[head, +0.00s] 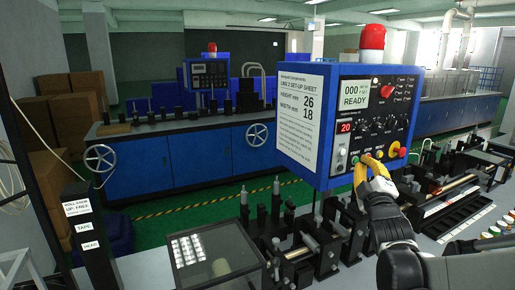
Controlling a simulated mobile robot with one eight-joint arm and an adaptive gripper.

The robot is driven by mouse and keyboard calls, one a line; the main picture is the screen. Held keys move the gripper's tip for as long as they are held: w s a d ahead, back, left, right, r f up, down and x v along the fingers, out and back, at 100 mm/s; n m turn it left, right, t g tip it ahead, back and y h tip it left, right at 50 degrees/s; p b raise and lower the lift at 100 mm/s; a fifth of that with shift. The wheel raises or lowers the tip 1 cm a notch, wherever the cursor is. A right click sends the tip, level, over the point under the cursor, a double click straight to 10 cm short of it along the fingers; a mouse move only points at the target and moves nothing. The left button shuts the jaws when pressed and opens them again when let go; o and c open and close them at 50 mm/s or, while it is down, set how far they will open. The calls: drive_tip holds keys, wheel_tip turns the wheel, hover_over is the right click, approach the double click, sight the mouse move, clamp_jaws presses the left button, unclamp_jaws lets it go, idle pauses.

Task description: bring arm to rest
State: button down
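My gripper (366,166) has yellow fingers and sits at the lower part of the blue control box (324,120), in front of its row of push buttons. My dark arm comes up to it from the bottom right. The fingers overlap part of the button row, so I cannot tell whether they touch a button or how far apart they are. I see nothing held. The box's display (354,95) reads "000" and "READY", and a small red readout (345,127) shows 20. A red knob (387,91) and a red mushroom button (393,152) are on the panel.
A line set-up sheet (299,112) is on the box's left face, and a red beacon (372,42) is on top. Black machine fixtures (315,240) and a glass-topped panel (205,250) lie below. A labelled post (84,225) stands at left. Green floor (200,205) is open behind.

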drive_tip(key=s+a+f+m+g+y, duration=0.1)
drive_tip(key=s+a+f+m+g, duration=0.2)
drive_tip(key=s, duration=0.7)
drive_tip(key=s+a+f+m+g+y, duration=0.1)
drive_tip(key=s+a+f+m+g, duration=0.3)
drive_tip(key=s+f, duration=0.5)
drive_tip(key=s+a+f+m+g+y, duration=0.1)
drive_tip(key=s+a+f+m+g, duration=0.2)
drive_tip(key=s, duration=0.8)
drive_tip(key=a+f+g, duration=0.2)
drive_tip(key=a+f, duration=0.1)
drive_tip(key=a, duration=0.1)
drive_tip(key=shift+s+a+m+g+y, duration=0.3)
drive_tip(key=shift+s+a+g+y, duration=0.05)
drive_tip(key=shift+s+g+y, duration=0.05)
